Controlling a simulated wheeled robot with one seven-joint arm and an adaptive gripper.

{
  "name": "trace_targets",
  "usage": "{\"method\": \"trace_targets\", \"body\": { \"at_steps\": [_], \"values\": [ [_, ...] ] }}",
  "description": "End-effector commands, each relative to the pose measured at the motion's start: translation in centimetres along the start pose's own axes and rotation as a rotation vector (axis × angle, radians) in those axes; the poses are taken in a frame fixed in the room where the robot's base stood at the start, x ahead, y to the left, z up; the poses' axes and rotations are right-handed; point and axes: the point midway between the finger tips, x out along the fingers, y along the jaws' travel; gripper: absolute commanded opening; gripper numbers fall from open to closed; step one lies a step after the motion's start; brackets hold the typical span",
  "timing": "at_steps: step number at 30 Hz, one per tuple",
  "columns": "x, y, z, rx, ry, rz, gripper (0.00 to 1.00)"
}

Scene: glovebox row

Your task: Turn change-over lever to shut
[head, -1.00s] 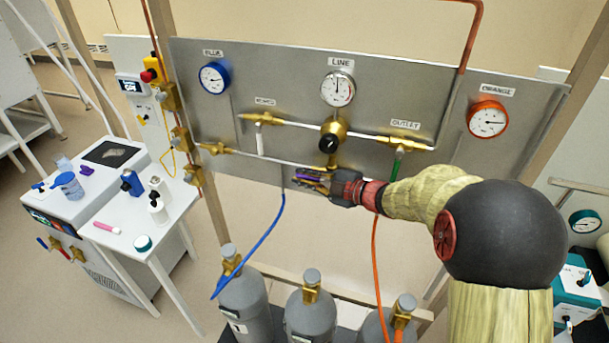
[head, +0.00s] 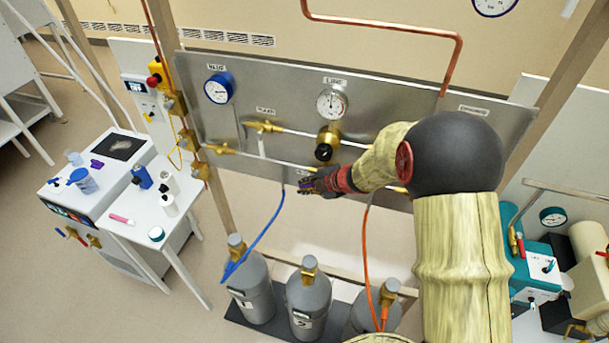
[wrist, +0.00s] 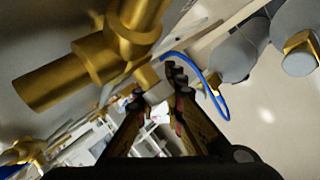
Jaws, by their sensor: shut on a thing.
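My gripper (head: 312,184) is at the lower edge of the grey metal panel (head: 205,118), below the brass regulator with a black knob (head: 325,146). The wrist view shows my gripper's two dark fingers (wrist: 158,95) on either side of a pale block (wrist: 156,94) beside a brass fitting. My fingers hide most of the lever, so its angle cannot be told.
Brass valves (head: 262,127) and pipes run along the panel near my gripper. A blue hose (head: 268,228) and an orange hose (head: 366,255) hang down to grey cylinders (head: 307,305). A white side table (head: 150,215) stands at left. My arm covers the panel's right part.

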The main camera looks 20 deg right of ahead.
Motion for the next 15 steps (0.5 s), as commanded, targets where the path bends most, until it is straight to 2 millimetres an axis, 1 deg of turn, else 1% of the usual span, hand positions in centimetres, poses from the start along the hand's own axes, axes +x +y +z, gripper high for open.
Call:
{"method": "trace_targets", "body": {
  "at_steps": [6, 15],
  "values": [
    [-0.02, -0.17, 0.14, -0.016, -0.028, -0.04, 0.0],
    [0.13, -0.38, 0.27, -0.022, -0.038, -0.052, 0.0]
  ]
}}
